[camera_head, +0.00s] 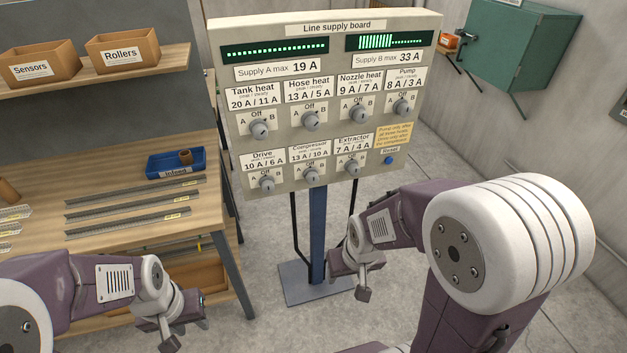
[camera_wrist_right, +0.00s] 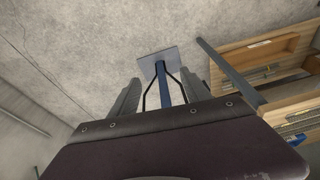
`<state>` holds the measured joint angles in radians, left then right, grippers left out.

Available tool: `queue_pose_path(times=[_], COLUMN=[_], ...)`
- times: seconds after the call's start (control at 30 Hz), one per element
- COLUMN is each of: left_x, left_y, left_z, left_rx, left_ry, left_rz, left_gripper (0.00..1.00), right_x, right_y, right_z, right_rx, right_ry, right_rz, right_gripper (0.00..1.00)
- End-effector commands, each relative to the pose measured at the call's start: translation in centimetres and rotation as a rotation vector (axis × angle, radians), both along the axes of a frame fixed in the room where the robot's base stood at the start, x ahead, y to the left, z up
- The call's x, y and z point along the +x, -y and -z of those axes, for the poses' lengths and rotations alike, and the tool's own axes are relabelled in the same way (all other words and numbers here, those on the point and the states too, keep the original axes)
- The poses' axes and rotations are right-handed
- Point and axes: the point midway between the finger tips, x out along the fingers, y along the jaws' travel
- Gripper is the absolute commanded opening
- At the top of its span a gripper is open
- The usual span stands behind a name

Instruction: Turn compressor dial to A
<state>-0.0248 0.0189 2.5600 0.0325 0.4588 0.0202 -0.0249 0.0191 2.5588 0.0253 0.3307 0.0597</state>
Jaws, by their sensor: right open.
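The compressor dial (camera_head: 312,177) is a grey round knob in the lower row of the Line supply board (camera_head: 334,118), between the Drive and Extractor dials. Its label shows Off above, A at left and B at right; its exact pointer direction is too small to tell. My right gripper (camera_head: 352,279) is below and right of this dial, in front of the board's stand, touching nothing. In the right wrist view its fingers (camera_wrist_right: 160,92) are spread apart and empty. My left gripper (camera_head: 186,328) is at the lower left, apart from the board, with its fingertips apart and empty.
Neighbouring dials are Drive (camera_head: 266,183) and Extractor (camera_head: 353,167). A blue reset button (camera_head: 389,160) sits at the lower right. The workbench (camera_head: 120,165) with metal strips and a blue tray (camera_head: 176,163) stands left. A green cabinet (camera_head: 512,45) hangs at the right.

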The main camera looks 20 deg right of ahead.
Motion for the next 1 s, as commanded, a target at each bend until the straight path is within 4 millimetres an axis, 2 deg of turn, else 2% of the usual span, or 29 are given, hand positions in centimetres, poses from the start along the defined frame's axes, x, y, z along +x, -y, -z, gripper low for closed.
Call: queue_pose_path(times=[0.13,0.27,0.3,0.4,0.47,0.57,0.6,0.7,0.83,1.0], left_x=[0.0,0.0,0.0,0.0,0.0,0.0,0.0,0.0,0.0,0.0], left_y=[0.0,0.0,0.0,0.0,0.0,0.0,0.0,0.0,0.0,0.0], left_z=[0.6,4.9,6.5,10.4,13.0,18.0,19.9,23.6,25.6,25.5], left_rx=[0.000,0.000,0.000,0.000,0.000,0.000,0.000,0.000,0.000,0.000], left_ry=[0.000,0.000,0.000,0.000,0.000,0.000,-0.001,-0.001,0.000,0.000], left_rz=[0.000,0.000,0.000,0.000,0.000,0.000,0.000,0.000,0.000,0.000], left_gripper=[0.36,0.36,0.36,0.36,0.36,0.36,0.36,0.36,0.36,0.36], right_x=[7.5,13.7,15.2,17.7,18.5,19.2,19.2,19.1,19.0,19.0], right_y=[0.0,-0.1,-0.2,-0.4,-0.4,-0.5,-0.5,-0.2,0.1,0.2], right_z=[-2.9,-4.6,-5.2,-6.8,-7.4,-7.1,-6.6,-4.6,-3.1,-3.1], right_rx=[0.011,0.042,0.054,0.082,0.099,0.118,0.119,0.115,0.109,0.108], right_ry=[0.323,0.648,0.747,0.961,1.077,1.240,1.284,1.326,1.338,1.337], right_rz=[0.032,0.048,0.050,0.049,0.045,0.033,0.028,0.024,0.030,0.033], right_gripper=[0.56,0.56,0.56,0.56,0.56,0.56,0.56,0.56,0.56,0.56])
